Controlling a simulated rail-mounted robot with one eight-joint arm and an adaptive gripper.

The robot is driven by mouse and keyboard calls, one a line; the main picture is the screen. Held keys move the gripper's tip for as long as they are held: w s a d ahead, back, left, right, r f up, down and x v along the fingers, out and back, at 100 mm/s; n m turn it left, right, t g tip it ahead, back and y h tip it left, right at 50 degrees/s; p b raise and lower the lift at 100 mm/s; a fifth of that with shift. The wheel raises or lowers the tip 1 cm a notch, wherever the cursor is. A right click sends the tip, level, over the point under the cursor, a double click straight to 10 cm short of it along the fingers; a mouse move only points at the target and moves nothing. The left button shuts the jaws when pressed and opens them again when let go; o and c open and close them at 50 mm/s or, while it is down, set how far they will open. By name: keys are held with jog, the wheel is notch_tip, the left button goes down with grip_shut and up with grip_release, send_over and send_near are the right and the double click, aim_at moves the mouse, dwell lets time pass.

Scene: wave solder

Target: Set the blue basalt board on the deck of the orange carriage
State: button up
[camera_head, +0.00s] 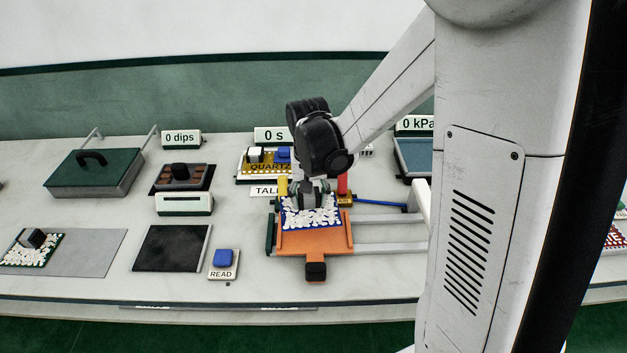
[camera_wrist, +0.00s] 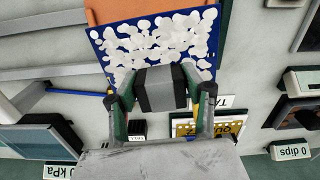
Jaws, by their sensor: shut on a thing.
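The blue board (camera_head: 310,214), covered with white blobs, is over the back part of the orange carriage (camera_head: 300,243). The board also shows in the wrist view (camera_wrist: 97,36), with a strip of the orange deck (camera_wrist: 135,9) beyond its edge. I cannot tell whether the board touches the deck. My gripper (camera_head: 313,194) is shut on the dark grey block that stands up from the board; in the wrist view my gripper (camera_wrist: 160,92) has a finger on each side of that block. The fingers and wrist hide part of the board's back edge.
A black knob (camera_head: 316,270) sits at the carriage's front. Pale rails (camera_head: 390,247) run to the right. A red post (camera_head: 342,185) and a yellow post (camera_head: 283,186) stand behind. A blue READ button (camera_head: 223,259) and a black plate (camera_head: 172,248) lie left. A green-edged board (camera_head: 32,248) is far left.

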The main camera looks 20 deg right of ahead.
aim_at(314, 218)
jog(key=shift+s+d+m, duration=0.3)
jog(key=shift+s+d, duration=0.2)
jog(key=shift+s, duration=0.1)
jog(key=shift+a, duration=0.15)
jog(key=shift+f, duration=0.1)
notch_tip(314, 218, down, 6)
jog(key=b, duration=0.6)
jog(key=shift+f+b, duration=0.4)
jog(key=shift+f, duration=0.05)
dwell(0.5)
jog(key=o, duration=1.5)
jog(key=shift+r, duration=0.1)
